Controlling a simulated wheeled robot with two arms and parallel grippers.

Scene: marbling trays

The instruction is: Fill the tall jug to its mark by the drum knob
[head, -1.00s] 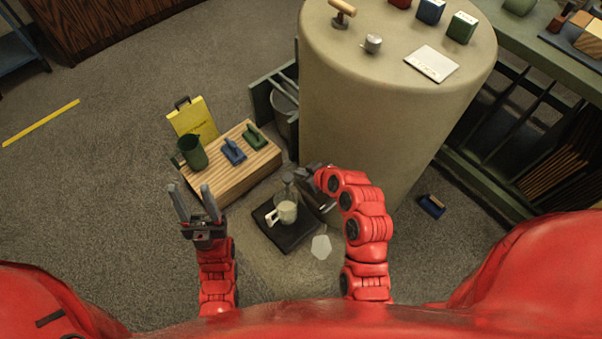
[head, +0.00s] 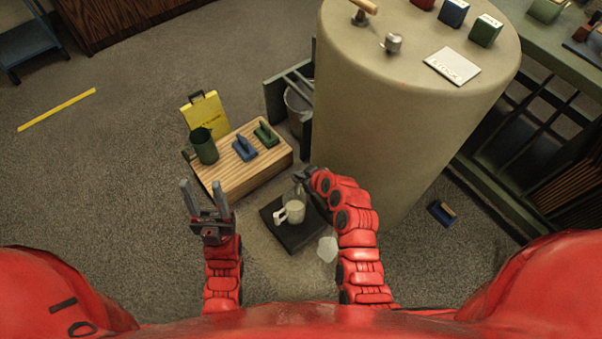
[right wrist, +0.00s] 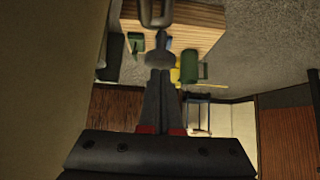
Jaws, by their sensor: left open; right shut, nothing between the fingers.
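A clear jug (head: 295,212) with a white handle and pale contents, apparently the tall jug, stands on a black slab (head: 272,212) at the foot of a big beige drum (head: 372,120). Its mark cannot be made out. My right gripper (head: 304,174) is shut and empty at the drum's lower side, just above and behind the jug. In the right wrist view, a grey rounded piece (right wrist: 158,59), possibly the drum knob, is just beyond the closed fingertips (right wrist: 159,76); contact cannot be told. My left gripper (head: 206,201) is open and empty, left of the slab.
A wooden crate (head: 245,178) bears a green jug (head: 204,146), a blue tool (head: 244,149) and a green tool (head: 265,134). A yellow board (head: 209,107) stands behind it. A pale patch (head: 327,249) lies beside the slab. A blue brush (head: 442,213) lies right of the drum.

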